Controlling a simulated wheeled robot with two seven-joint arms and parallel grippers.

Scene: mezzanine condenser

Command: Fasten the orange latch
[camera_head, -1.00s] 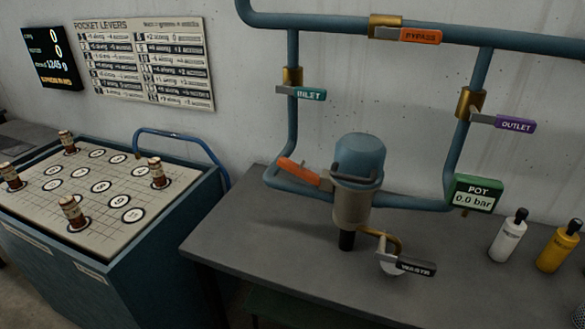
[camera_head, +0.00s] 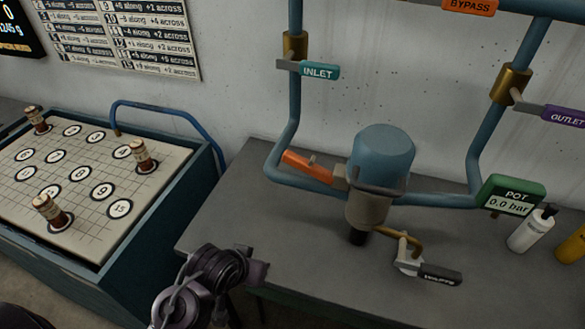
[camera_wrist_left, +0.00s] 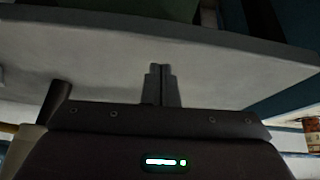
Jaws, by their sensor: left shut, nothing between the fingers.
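The orange latch (camera_head: 305,166) is a short lever on the left side of the blue-capped pot (camera_head: 384,152). It slants up to the left, away from the pot, in front of the blue pipe. A dark bail rings the pot's cap. My left arm comes in at the bottom of the head view, by the bench's left front edge, well below the latch and apart from it. My left gripper's fingers (camera_wrist_left: 162,84) are shut and empty in the left wrist view, seen against a pale grey surface. The latch cannot be made out there. My right gripper is not in view.
The grey bench (camera_head: 230,215) is clear left of the pot. A drain valve with a black handle (camera_head: 440,275) sits below the pot. Teal inlet (camera_head: 320,71) and purple outlet (camera_head: 565,115) levers are on the pipes. A pegboard cart (camera_head: 120,225) stands left; bottles (camera_head: 532,230) stand right.

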